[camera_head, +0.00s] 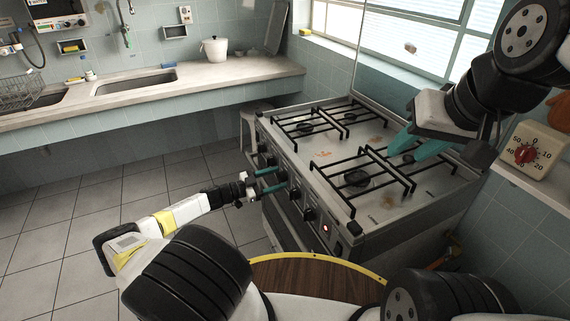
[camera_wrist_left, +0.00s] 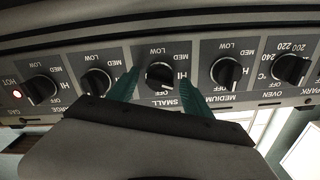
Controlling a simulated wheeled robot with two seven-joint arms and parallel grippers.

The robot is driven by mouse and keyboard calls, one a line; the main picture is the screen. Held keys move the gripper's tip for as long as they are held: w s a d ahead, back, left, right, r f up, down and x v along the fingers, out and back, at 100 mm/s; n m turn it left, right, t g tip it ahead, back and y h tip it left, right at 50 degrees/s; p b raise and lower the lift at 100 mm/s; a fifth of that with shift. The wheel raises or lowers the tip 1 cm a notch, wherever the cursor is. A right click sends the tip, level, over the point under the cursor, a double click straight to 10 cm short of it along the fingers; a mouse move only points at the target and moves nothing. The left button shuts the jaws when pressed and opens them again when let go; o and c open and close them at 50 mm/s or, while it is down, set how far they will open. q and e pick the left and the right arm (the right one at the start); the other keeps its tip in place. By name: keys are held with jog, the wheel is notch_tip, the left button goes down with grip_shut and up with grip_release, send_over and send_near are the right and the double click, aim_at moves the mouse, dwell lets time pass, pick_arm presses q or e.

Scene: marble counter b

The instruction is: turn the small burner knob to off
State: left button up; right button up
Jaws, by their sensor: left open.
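The small burner knob (camera_wrist_left: 160,75) is black and round, on the stove's dark front panel, with SMALL, OFF, HI and LOW printed around it. My left gripper (camera_wrist_left: 160,67) is open, with one teal finger on each side of this knob. I cannot tell whether the fingers touch it. The exact mark its pointer faces is too small to read surely. In the head view my left gripper (camera_head: 272,180) is at the stove front, its fingertips hiding part of the knob row. My right gripper (camera_head: 403,153) is above the stove top with its teal fingers apart, nothing visible between them.
The large burner knob (camera_wrist_left: 97,82) and medium burner knob (camera_wrist_left: 227,72) sit close on either side. An oven knob (camera_wrist_left: 290,68) is further right. A red lamp (camera_head: 325,229) glows on the panel. Black grates (camera_head: 362,180) cover the stove top. A timer (camera_head: 528,153) stands at right.

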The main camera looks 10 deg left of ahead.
pick_arm(q)
jog(key=n, duration=0.2)
jog(key=shift+n, duration=0.3)
jog(key=shift+a, duration=0.1)
jog(key=v, duration=0.7)
